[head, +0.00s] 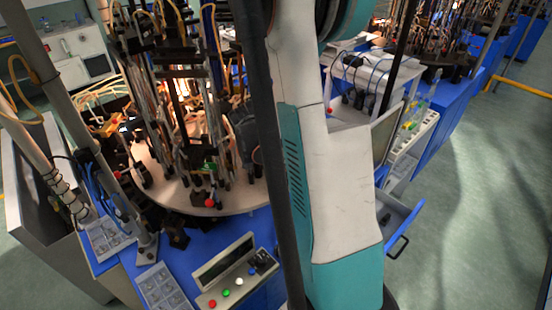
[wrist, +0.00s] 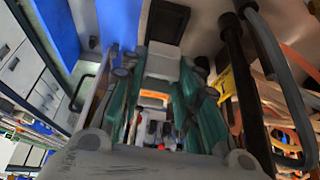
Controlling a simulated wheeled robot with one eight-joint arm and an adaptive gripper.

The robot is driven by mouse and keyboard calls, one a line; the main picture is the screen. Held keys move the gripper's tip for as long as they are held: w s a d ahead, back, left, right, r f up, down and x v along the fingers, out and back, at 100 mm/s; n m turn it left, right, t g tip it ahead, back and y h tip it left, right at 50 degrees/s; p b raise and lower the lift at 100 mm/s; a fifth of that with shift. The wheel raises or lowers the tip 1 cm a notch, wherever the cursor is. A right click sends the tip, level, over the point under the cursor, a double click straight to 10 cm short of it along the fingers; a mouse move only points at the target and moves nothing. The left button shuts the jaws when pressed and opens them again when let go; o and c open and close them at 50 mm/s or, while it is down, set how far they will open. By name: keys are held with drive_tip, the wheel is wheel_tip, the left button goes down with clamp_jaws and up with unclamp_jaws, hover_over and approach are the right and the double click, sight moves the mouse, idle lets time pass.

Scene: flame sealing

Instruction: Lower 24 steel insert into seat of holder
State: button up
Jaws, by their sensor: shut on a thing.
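My gripper (wrist: 160,80) fills the middle of the wrist view, with its teal fingers reaching away from the camera. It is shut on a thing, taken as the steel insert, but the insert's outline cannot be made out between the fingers. In the head view my arm stands upright across the middle and the gripper cannot be made out. The holder and its seat cannot be told apart for sure from the crowded fixtures on the round table (head: 172,194).
Black posts, tubes and burners crowd the round table. Two compartment trays (head: 95,265) lie on the blue bench at front left. A control box (head: 238,272) with coloured buttons stands nearby. A drawer (head: 412,212) is open right of my arm. An orange hose (wrist: 290,65) runs close on the wrist view's right.

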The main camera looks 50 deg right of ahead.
drive_tip(key=shift+f+b, duration=1.1)
drive_tip(key=shift+f, duration=0.8)
drive_tip(key=shift+f+b, duration=1.25)
drive_tip(key=shift+b, duration=0.3)
idle(0.9)
drive_tip(key=o, duration=1.3)
drive_tip(key=shift+c, duration=0.2)
drive_tip(key=shift+r, duration=0.2)
drive_tip(key=shift+r+p, duration=1.45)
drive_tip(key=shift+r, duration=0.7)
drive_tip(key=v, duration=1.2)
